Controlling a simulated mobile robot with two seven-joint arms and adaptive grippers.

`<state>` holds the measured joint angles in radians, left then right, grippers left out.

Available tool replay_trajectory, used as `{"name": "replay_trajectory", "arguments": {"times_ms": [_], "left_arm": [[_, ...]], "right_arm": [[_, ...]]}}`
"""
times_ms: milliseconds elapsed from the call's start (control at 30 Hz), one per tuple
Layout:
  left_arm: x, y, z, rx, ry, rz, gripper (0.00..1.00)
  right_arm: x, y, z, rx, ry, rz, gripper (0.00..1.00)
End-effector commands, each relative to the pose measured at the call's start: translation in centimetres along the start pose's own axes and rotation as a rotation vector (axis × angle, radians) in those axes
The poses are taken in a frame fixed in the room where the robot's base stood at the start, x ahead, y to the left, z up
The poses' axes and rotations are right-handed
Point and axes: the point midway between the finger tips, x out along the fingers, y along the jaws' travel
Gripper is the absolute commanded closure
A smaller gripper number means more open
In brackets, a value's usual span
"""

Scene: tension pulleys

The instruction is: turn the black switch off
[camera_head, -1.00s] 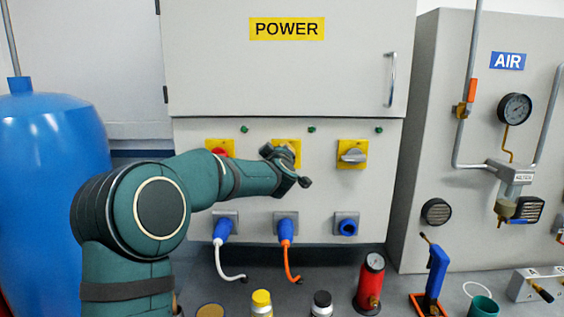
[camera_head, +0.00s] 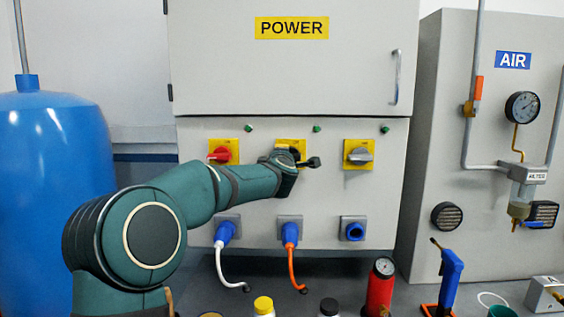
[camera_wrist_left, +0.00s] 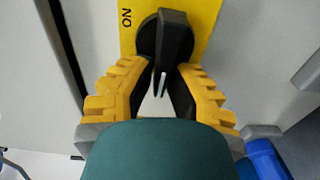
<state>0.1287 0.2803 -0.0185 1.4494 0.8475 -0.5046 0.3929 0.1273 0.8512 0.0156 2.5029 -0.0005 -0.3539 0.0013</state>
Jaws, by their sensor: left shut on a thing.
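The black switch (camera_wrist_left: 173,45) sits on a yellow plate (camera_wrist_left: 207,12) in the left wrist view, with the word ON printed to the left of its knob. Its handle, with a white line, lies between the two yellow-padded fingers of my left gripper (camera_wrist_left: 163,85), which is shut on it. In the head view my left gripper (camera_head: 290,160) is at the middle yellow plate (camera_head: 284,144) and hides most of the black switch. My right gripper is not in view.
A red switch (camera_head: 221,154) is left of my gripper and a grey switch (camera_head: 360,156) right of it. Blue plugs with a white cable (camera_head: 225,233) and an orange cable (camera_head: 290,235) are below. A blue tank (camera_head: 55,190) stands at left.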

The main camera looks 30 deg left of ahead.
Motion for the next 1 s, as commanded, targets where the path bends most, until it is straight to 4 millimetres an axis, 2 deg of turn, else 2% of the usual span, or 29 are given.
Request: {"name": "replay_trajectory", "arguments": {"times_ms": [633,667,700,733,1000], "left_arm": [[0.00,0.09,-0.07,-0.047,0.001,0.003,1.00],[0.00,0.09,-0.07,-0.047,0.001,0.003,0.70],[0.00,0.07,-0.07,-0.047,0.001,0.003,0.56],[0.00,0.06,-0.06,-0.047,0.001,0.003,0.52],[-0.02,-0.04,-0.01,-0.045,0.000,0.001,0.52]], "right_arm": [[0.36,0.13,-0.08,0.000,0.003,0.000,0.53],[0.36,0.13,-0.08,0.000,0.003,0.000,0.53],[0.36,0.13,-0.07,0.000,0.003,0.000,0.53],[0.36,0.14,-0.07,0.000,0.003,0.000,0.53],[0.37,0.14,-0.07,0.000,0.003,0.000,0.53]]}}
